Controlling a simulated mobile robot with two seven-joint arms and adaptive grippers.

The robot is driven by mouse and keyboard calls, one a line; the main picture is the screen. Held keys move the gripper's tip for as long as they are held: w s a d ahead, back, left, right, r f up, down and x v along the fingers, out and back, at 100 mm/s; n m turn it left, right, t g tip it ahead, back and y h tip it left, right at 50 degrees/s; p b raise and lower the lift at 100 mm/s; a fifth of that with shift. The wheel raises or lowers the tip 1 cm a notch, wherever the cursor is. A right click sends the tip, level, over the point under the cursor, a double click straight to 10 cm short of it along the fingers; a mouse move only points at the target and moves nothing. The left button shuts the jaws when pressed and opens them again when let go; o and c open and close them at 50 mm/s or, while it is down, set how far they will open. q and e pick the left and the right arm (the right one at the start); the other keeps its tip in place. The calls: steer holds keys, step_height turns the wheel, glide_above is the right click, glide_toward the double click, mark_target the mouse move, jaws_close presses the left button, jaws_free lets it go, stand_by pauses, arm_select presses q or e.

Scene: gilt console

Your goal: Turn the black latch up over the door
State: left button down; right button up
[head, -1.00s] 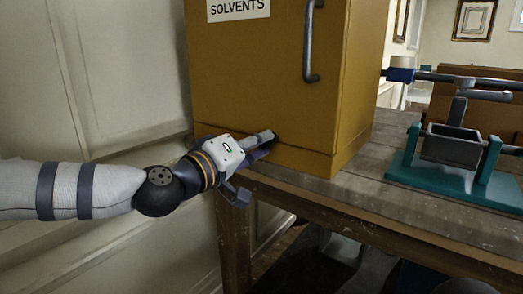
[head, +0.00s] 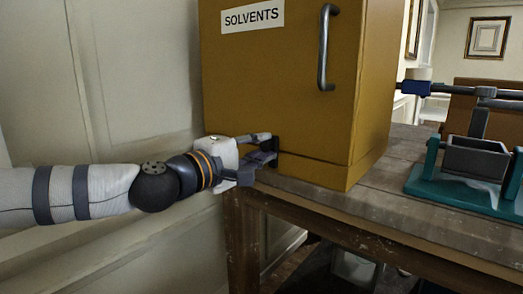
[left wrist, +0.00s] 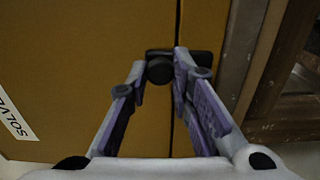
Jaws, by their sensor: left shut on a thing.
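The mustard-yellow cabinet door (head: 285,100) carries a SOLVENTS label and a grey handle. The black latch (head: 276,144) is at the door's lower left, mostly hidden by my fingers in the head view. In the left wrist view the latch (left wrist: 203,59) shows as a dark bar with a round end, lying across the seam under the door, with its round end on the door side. My left gripper (head: 267,147) is shut on the latch, and its fingertips sit around the round end in the left wrist view (left wrist: 163,72). My right gripper is not in view.
The cabinet stands on a worn wooden table (head: 400,215), close to its front edge. A teal stand with a grey box (head: 475,158) and rods is to the right. A panelled wall (head: 130,80) is at the left, behind my left arm.

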arm_select(q)
steer(key=shift+a, duration=0.1)
stand_by(0.4)
steer(key=c, duration=1.4)
jaws_free()
steer(key=shift+c, duration=0.2)
steer(key=v, duration=1.2)
